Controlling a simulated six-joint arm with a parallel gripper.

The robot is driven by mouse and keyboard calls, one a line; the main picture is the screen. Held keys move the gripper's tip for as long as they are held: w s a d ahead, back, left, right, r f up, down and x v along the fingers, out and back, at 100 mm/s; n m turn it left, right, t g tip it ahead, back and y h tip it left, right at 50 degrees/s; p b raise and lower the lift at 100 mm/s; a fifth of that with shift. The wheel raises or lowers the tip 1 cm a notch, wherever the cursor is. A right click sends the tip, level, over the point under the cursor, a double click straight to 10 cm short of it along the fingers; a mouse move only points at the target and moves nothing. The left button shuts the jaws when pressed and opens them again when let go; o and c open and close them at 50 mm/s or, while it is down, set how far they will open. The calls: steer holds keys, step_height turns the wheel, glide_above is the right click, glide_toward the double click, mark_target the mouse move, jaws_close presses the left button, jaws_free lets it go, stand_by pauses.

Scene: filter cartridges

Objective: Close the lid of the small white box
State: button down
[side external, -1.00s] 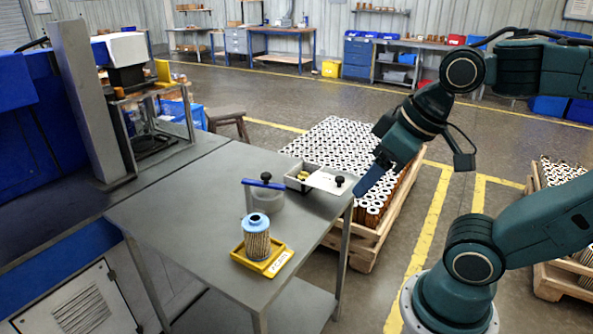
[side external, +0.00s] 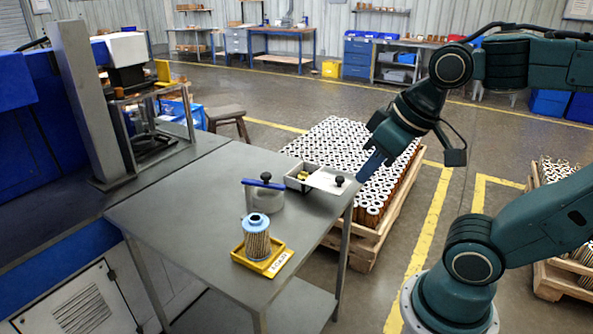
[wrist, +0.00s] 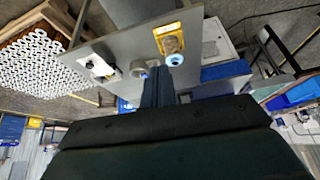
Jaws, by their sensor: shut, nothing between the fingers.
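The small white box (side external: 293,184) sits near the table's far right edge. Its left part is open and shows brass-yellow pieces inside. Its white lid (side external: 322,182) lies flat at the right side, with a black knob (side external: 339,180) at its right end. The lid also shows in the wrist view (wrist: 100,66). My gripper (side external: 363,178) is shut and empty, in the air to the right of the knob and apart from it. In the wrist view my shut fingers (wrist: 157,82) point toward the table.
A round grey container (side external: 268,199) with a blue bar across it stands left of the box. A blue-topped filter cartridge (side external: 256,236) stands in a yellow tray (side external: 279,263) nearer the front. A pallet of cartridges (side external: 362,258) stands behind the table. The table's front left is clear.

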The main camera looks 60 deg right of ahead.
steer(key=w+d+f+m+g+h, duration=0.1)
steer(key=w+d+f+m+g, duration=0.1)
steer(key=w+d+f+m, duration=0.3)
steer(key=w+d+f+m+g+h, duration=0.2)
steer(key=w+d+f+m, duration=0.3)
steer(key=w+d+m, duration=0.5)
steer(key=d+g, duration=0.1)
steer(key=d, duration=0.3)
steer(key=shift+w+f+m, duration=0.2)
steer(key=shift+w+m, duration=0.05)
steer(key=shift+m, duration=0.15)
steer(key=shift+d, duration=0.1)
glide_above(338, 189)
steer(key=a, duration=0.3)
step_height(338, 189, down, 10)
steer(key=shift+s+a, duration=0.1)
steer(key=shift+s, duration=0.05)
steer(key=shift+d+f, duration=0.1)
steer(key=shift+d, duration=0.65)
